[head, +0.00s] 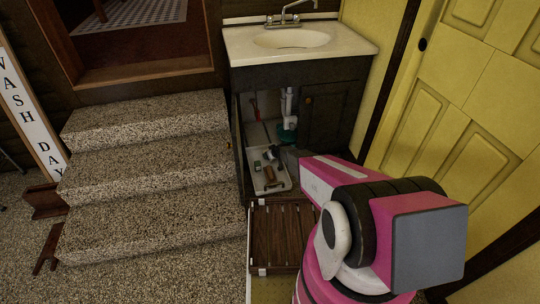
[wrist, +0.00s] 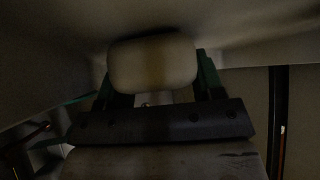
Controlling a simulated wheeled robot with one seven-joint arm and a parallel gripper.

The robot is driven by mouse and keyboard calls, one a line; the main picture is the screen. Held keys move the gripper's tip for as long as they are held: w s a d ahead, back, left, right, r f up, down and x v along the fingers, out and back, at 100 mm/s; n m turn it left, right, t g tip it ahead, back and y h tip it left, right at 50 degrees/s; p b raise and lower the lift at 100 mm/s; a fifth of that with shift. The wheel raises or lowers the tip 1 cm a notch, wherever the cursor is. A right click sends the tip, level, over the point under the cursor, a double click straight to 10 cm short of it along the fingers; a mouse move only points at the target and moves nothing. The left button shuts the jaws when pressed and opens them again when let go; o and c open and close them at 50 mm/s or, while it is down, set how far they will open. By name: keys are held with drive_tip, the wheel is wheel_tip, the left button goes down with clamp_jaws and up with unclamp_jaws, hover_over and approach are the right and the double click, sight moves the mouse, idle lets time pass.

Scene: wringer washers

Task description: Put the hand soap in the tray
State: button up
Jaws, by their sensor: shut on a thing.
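The hand soap (wrist: 153,62) is a pale beige, rounded block in the wrist view. My gripper (wrist: 155,84) is shut on it, with a dark green finger at each side. In the head view my arm reaches into the open cabinet under the sink, and the gripper end (head: 284,156) is at the tray's upper right. I cannot make out the soap there. The white tray (head: 262,189) lies on the cabinet floor and holds several small things, among them a brown one (head: 273,178). Whether the soap is above the tray or beside it I cannot tell.
The sink cabinet (head: 335,112) has a closed right door and a white basin on top. A white drainpipe and a green item (head: 288,135) stand behind the tray. A slatted wooden panel (head: 280,235) lies in front. Speckled steps (head: 145,150) are at left, a yellow door (head: 450,100) at right.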

drive_tip(key=shift+f, duration=0.15)
drive_tip(key=o, duration=0.8)
drive_tip(key=s+d+r+m+g+h, duration=0.1)
drive_tip(key=s+d+r, duration=0.4)
drive_tip(key=s+r, duration=0.7)
drive_tip(key=s+d+r+m+g+h, duration=0.2)
drive_tip(key=s+d+r+m+g, duration=0.1)
drive_tip(key=s+r, duration=0.9)
drive_tip(key=s+d+r+m+g+h, duration=0.2)
drive_tip(key=s+d+r, duration=0.5)
drive_tip(key=s+r, duration=0.6)
wheel_tip(320, 180, up, 3)
drive_tip(key=shift+m+g, duration=0.4)
drive_tip(key=shift+g, duration=0.3)
